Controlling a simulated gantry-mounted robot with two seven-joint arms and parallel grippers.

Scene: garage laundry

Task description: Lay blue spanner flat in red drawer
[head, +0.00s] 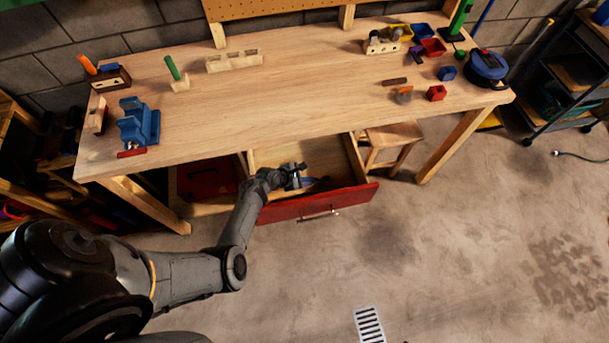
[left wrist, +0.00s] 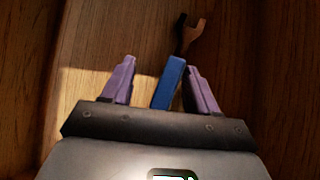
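The red drawer (head: 345,201) is pulled out from under the workbench, its wooden inside open to view. My left gripper (head: 300,168) is down inside it. In the left wrist view, the purple fingers of the left gripper (left wrist: 160,82) stand apart. The blue spanner (left wrist: 169,82) lies between them, closer to the right finger, with clear space on its left. Its dark open-ended jaw points away from the gripper, over the drawer's wooden floor. It seems to rest flat, but any contact under the handle is hidden. In the head view, the spanner (head: 316,184) shows only partly. My right gripper is out of view.
The wooden workbench (head: 300,90) overhangs the back of the drawer. A blue vise (head: 138,122) sits at its left end, with bins and small blocks at its right. A stool (head: 388,140) stands right of the drawer. The floor in front is clear.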

